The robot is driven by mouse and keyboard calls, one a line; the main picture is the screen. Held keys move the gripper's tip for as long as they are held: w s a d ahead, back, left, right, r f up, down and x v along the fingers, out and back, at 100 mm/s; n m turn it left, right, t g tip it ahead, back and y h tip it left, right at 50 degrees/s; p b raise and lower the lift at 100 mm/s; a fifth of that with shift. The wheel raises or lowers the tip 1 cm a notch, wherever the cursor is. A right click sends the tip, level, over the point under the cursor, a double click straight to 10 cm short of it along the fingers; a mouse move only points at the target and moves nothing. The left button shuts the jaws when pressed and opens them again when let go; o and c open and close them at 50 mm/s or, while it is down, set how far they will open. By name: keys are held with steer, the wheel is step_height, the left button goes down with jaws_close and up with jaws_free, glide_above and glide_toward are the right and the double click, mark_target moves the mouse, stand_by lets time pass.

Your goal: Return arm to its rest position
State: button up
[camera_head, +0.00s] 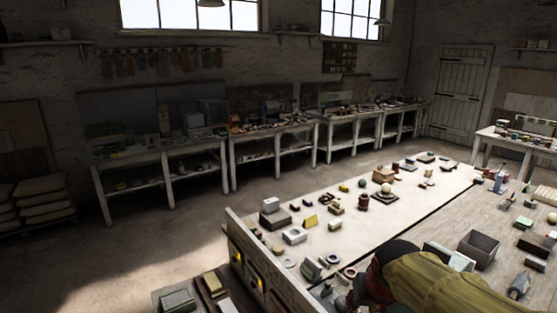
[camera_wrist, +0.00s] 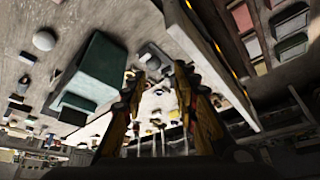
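My arm (camera_head: 440,290), yellow-olive with a dark joint, reaches in from the bottom right of the head view, over the near end of the workbench (camera_head: 345,240). My gripper (camera_wrist: 160,76) shows in the wrist view as two dark and yellow fingers. They stand apart, with small objects visible in the gap behind them and nothing held. In the head view the fingers cannot be made out clearly.
Small blocks, rings and spheres cover the workbench. A raised wooden edge (camera_head: 245,245) borders the bench on the left. In the wrist view a green block (camera_wrist: 93,72) lies left of the fingers. The floor (camera_head: 150,235) left is clear.

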steer(key=s+r+n, duration=0.1)
steer(key=s+r, duration=0.2)
steer(key=s, duration=1.6)
step_height(320, 180, down, 9)
steer(key=b, duration=0.9)
steer(key=shift+a+f, duration=0.15)
steer(key=shift+a, duration=0.25)
